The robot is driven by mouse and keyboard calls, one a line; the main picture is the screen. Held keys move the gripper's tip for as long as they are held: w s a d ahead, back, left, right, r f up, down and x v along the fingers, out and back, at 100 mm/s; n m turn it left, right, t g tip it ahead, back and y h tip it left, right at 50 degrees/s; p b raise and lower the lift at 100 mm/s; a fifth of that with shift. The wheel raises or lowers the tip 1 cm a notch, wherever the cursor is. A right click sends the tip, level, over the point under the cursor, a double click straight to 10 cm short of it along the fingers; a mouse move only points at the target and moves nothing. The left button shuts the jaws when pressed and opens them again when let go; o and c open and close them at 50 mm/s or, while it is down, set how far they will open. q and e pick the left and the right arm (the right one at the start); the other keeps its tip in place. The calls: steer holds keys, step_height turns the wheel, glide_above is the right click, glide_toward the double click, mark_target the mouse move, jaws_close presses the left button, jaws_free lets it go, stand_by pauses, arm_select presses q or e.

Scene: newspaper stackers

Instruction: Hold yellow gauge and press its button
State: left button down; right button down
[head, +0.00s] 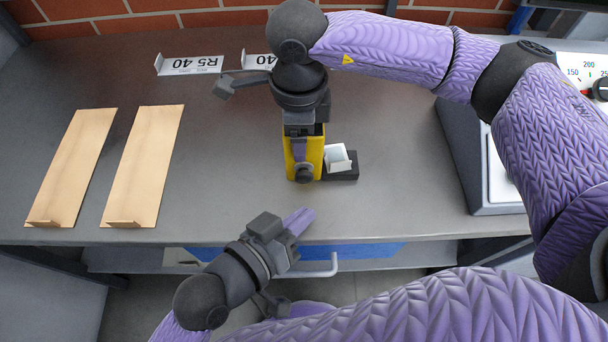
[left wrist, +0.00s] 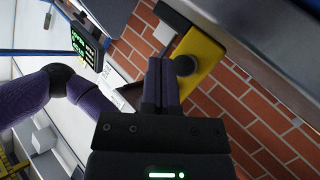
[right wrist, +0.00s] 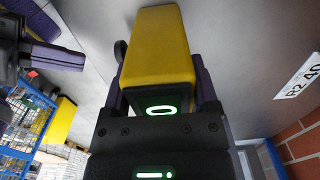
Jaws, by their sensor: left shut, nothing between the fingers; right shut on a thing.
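The yellow gauge (head: 289,158) is near the middle of the table, with a dark round button (head: 304,174) on the side facing me. My right gripper (head: 302,142) is shut on the gauge from behind. The right wrist view shows the gauge (right wrist: 158,45) between its fingers. My left gripper (head: 303,217) is shut and empty in front of the gauge, at the table's front edge, apart from it. In the left wrist view, the left fingertips (left wrist: 162,68) appear close beside the button (left wrist: 184,65) on the gauge (left wrist: 207,52).
A black block with a white piece (head: 338,157) stands right beside the gauge. Two cardboard trays (head: 145,160) lie at the left, and label holders (head: 190,66) at the back. A scale-like device (head: 470,155) is at the right. The table between trays and gauge is clear.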

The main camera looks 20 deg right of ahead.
arm_select(q)
steer(key=shift+w+d, duration=0.2)
steer(key=shift+w, duration=0.5)
steer(key=shift+w+d, duration=0.2)
steer(key=shift+w, duration=0.5)
stand_by(0.9)
steer(key=shift+w+d, duration=0.15)
steer(key=shift+w, duration=0.2)
steer(key=shift+w+d, duration=0.15)
steer(key=shift+w, duration=0.35)
stand_by(0.6)
steer(key=shift+s+a, duration=0.3)
steer(key=shift+s, duration=0.6)
steer(key=s, duration=0.2)
steer(key=s+a, duration=0.1)
steer(key=s, duration=0.1)
steer(key=shift+s+a, duration=0.2)
steer(key=shift+s, duration=0.2)
